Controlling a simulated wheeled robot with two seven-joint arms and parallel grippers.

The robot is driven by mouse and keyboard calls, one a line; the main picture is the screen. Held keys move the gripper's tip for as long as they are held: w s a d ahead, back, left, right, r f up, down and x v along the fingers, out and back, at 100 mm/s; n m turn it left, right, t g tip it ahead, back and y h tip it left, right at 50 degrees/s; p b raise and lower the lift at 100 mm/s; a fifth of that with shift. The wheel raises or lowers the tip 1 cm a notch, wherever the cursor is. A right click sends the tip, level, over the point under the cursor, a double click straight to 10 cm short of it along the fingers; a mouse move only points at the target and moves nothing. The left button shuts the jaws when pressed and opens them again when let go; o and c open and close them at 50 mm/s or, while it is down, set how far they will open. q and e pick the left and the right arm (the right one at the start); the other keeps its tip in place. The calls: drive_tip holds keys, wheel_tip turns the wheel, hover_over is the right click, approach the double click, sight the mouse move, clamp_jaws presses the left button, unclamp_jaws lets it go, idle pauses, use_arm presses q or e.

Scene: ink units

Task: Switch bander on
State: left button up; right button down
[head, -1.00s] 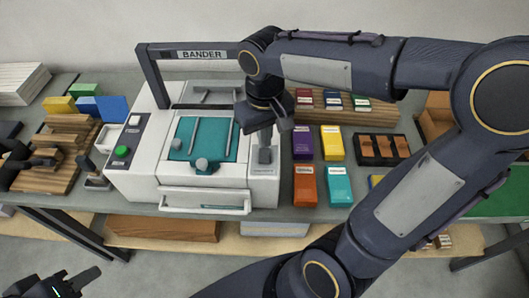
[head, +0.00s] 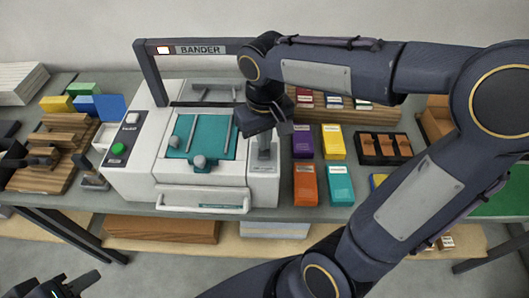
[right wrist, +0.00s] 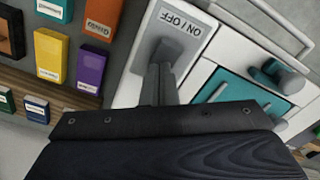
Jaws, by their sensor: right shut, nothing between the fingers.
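The bander (head: 262,187) is a white machine with a teal bed and a dark arch labelled BANDER. A grey lever on a plate (head: 264,170) sits at the machine's right side; in the right wrist view the plate (right wrist: 196,36) reads ON/OFF. My right gripper (head: 282,130) is shut and empty, right by this lever; in the right wrist view its fingertips (right wrist: 158,85) cover part of it, and I cannot tell whether they touch. My left gripper (head: 78,285) is low at the left, away from the table.
Purple, yellow, orange and teal boxes (head: 339,185) stand right of the machine, close to my right gripper. A dark tray (head: 390,160) lies further right. A green button (head: 119,149) is on the left panel. Wooden racks and colored blocks (head: 110,106) fill the left side.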

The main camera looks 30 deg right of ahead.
drive_tip(key=shift+r+p, duration=3.1)
drive_tip(key=shift+r, duration=0.1)
